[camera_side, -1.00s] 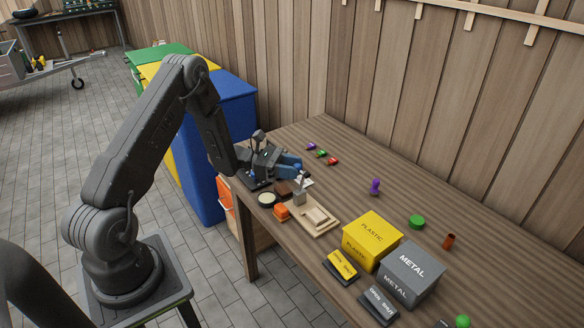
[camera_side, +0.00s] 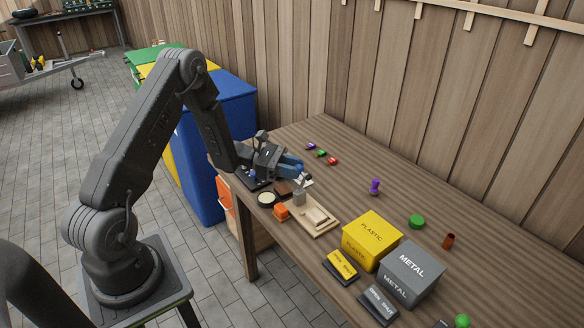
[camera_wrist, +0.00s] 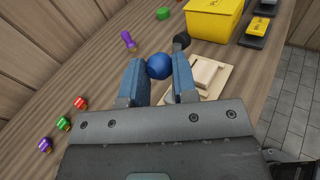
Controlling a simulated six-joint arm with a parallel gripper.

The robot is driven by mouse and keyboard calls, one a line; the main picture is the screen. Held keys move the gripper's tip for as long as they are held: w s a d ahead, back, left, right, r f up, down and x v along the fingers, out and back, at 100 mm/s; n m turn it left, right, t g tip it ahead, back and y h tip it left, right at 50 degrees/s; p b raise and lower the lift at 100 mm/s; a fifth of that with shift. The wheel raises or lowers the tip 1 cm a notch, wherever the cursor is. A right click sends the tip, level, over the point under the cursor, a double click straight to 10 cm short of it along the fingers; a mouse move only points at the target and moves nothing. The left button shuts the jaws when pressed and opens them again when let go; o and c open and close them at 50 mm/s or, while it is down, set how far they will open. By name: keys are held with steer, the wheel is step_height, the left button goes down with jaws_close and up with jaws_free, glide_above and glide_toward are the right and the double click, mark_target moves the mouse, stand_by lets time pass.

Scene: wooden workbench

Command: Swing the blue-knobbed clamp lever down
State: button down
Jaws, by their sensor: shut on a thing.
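The blue knob (camera_wrist: 159,66) of the clamp lever sits between my two blue fingertips in the wrist view. My gripper (camera_wrist: 159,74) is shut on it. In the side view my gripper (camera_side: 300,176) is low over the bench, just above and behind the grey block (camera_side: 299,198). The block stands at the back of a pale wooden board (camera_side: 325,228). The lever's arm is mostly hidden by my fingers, and its exact angle cannot be told.
An orange block (camera_side: 282,212) and a cream disc (camera_side: 267,199) are left of the board. A yellow PLASTIC box (camera_side: 372,238) and a grey METAL box (camera_side: 411,270) stand to the right. A purple peg (camera_side: 375,186) and green disc (camera_side: 417,222) lie behind; bench between is clear.

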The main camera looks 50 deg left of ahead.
mark_target(304, 176)
steer(key=shift+d+r+m+g+y, duration=0.2)
steer(key=shift+d+m+g+y, duration=0.3)
steer(key=shift+d+m+y, duration=0.3)
steer(key=shift+d+f+m+g+y, duration=0.15)
steer(key=shift+d+m+g+y, duration=0.3)
steer(key=shift+d+y, duration=0.6)
steer(key=shift+d+f+m+g+y, duration=0.15)
steer(key=shift+d+f+m+y, duration=0.35)
steer(key=shift+d+f+y, duration=0.65)
steer(key=shift+d+f+m+g+y, duration=0.1)
steer(key=shift+d+f+m+y, duration=0.35)
steer(key=shift+d+f+y, duration=0.6)
steer(key=shift+d+r+h, duration=0.1)
steer(key=shift+d+h, duration=0.2)
steer(key=shift+h, duration=0.05)
steer(key=c, duration=1.2)
jaws_free()
steer(key=shift+c, duration=0.2)
steer(key=o, duration=0.4)
steer(key=shift+a, duration=0.1)
steer(key=shift+c, duration=0.2)
